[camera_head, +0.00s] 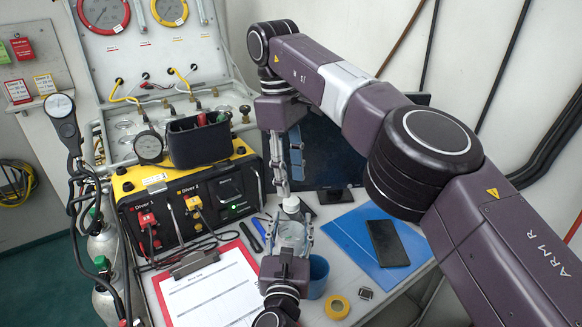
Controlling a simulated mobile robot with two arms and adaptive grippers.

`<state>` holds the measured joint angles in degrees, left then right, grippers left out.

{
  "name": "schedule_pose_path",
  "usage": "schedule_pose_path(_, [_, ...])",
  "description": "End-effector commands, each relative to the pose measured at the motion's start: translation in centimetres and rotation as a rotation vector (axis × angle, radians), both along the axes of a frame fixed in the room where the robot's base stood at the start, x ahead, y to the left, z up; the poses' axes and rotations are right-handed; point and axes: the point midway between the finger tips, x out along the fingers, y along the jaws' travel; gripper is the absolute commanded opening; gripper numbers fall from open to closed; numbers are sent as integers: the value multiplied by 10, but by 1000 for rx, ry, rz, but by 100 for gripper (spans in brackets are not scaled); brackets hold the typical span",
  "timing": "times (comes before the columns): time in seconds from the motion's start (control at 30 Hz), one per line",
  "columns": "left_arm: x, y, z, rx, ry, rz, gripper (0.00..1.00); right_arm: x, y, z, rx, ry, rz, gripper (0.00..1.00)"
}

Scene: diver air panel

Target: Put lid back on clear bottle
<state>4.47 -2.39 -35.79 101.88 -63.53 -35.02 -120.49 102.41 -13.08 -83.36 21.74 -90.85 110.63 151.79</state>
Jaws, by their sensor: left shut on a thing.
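The clear bottle (291,236) stands upright near the middle of the desk. My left gripper (289,225) reaches it from the front, with a finger on each side, and is shut on it. The white lid (291,204) shows at the top of the bottle's neck; whether it is seated or just above the neck cannot be told. My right gripper (284,187) points down from above, its fingertips just above and slightly left of the lid. Whether these fingers touch the lid or how wide they are apart is unclear.
A blue cup (318,272) stands right of the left gripper. A red clipboard (158,286) lies left, beside a yellow-black diver box (182,215). A blue folder (350,233) with a phone (387,243) lies right. Yellow tape (337,306) lies in front. A monitor (325,150) stands behind.

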Motion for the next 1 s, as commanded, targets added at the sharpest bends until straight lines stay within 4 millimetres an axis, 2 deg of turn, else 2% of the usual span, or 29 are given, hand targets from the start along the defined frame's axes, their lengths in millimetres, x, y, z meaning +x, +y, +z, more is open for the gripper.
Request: schedule_pose_path(1.0, [0,0,0,0,1,1,0,1,0,16,182,133,2118,40])
